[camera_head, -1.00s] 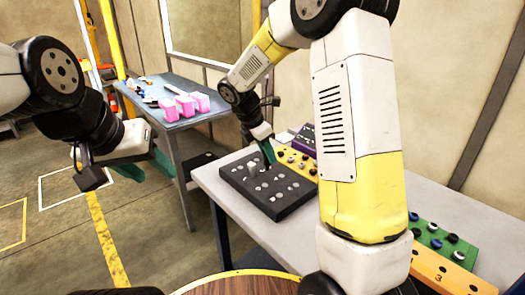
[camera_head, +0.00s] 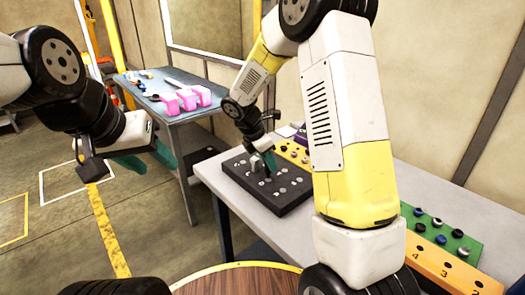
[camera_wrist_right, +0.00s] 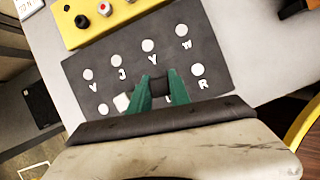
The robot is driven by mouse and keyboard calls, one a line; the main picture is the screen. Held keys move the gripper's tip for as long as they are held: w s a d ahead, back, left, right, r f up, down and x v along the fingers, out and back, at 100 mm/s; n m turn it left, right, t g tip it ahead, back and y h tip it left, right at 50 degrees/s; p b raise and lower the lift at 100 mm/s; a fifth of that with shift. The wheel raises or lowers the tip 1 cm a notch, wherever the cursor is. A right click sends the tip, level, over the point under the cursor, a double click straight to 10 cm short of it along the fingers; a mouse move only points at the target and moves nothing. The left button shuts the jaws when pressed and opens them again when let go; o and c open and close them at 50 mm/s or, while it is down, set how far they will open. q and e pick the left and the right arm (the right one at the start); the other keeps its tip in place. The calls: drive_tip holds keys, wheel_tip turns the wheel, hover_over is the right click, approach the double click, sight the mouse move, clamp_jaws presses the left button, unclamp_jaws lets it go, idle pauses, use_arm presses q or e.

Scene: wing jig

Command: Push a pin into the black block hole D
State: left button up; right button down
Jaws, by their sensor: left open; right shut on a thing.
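The black block (camera_head: 288,206) lies on the light table, with pale round spots and white letters on its top. In the right wrist view, the block (camera_wrist_right: 215,60) shows V, J, Y, W and R; I cannot make out a D. My right gripper (camera_head: 271,166) is over the block. Its green fingers (camera_wrist_right: 157,88) are shut on a dark pin (camera_wrist_right: 158,86), close above the block's top; I cannot tell whether the pin is in a hole. A pale peg (camera_wrist_right: 122,102) stands on the block left of the fingers. My left gripper (camera_head: 150,165) is open, empty and away from the table.
A yellow board (camera_head: 294,152) with several knobs lies behind the block. A green board (camera_head: 455,243) with knobs and an orange numbered board (camera_head: 425,263) lie at the right. A blue table (camera_head: 180,113) with pink blocks (camera_head: 187,101) stands back left.

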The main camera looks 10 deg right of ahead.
sight(269, 171)
drive_tip(key=shift+f, duration=0.15)
idle(0.5)
drive_tip(key=shift+f, duration=1.35)
drive_tip(key=c, duration=1.1)
unclamp_jaws()
drive_tip(key=shift+r, duration=0.15)
drive_tip(key=v, duration=0.7)
drive_tip(key=shift+a+r, duration=0.15)
drive_tip(key=shift+r, duration=0.1)
